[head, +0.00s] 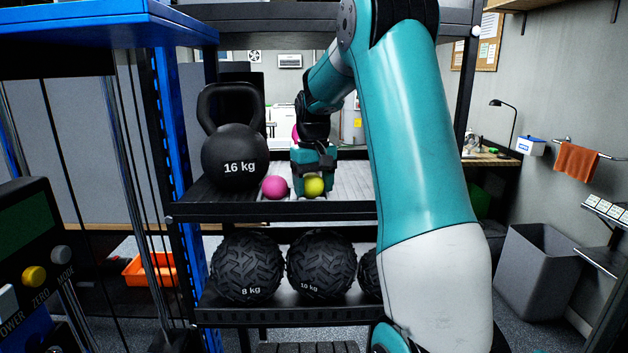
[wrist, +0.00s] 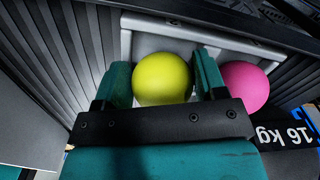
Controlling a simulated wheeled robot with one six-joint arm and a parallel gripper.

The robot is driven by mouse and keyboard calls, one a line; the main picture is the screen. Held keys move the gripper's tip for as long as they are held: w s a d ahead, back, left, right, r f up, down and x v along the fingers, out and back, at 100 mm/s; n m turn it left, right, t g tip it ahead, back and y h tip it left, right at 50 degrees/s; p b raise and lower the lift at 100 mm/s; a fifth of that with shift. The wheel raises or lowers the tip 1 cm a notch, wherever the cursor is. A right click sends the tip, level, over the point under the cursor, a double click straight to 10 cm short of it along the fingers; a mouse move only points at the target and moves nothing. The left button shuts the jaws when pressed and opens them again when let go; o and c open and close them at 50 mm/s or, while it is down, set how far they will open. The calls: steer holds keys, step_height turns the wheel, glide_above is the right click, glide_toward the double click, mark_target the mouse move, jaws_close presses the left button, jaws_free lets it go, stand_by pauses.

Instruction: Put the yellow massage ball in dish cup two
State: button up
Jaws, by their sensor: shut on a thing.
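The yellow massage ball (head: 314,187) is on the upper shelf level, right of a pink ball (head: 275,187). My gripper (head: 314,172) points down and is shut on the yellow ball; in the wrist view the ball (wrist: 162,78) sits between its two green fingers. The wrist view shows a grey tray with a raised rim (wrist: 195,30) under the ball, and the pink ball (wrist: 243,86) beside the right finger. Whether the yellow ball touches the tray is unclear. I cannot make out numbered dish cups.
A black 16 kg kettlebell (head: 236,150) stands left of the pink ball. Another pink object (head: 296,132) shows partly behind my gripper. Black 8 kg and 10 kg balls (head: 247,267) fill the lower shelf. A blue upright (head: 168,120) bounds the left. My arm hides the shelf's right part.

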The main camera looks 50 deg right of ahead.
steer(key=shift+f, duration=0.1)
steer(key=o, duration=0.6)
steer(key=shift+f, duration=0.1)
steer(key=o, duration=0.5)
steer(key=shift+c, duration=0.2)
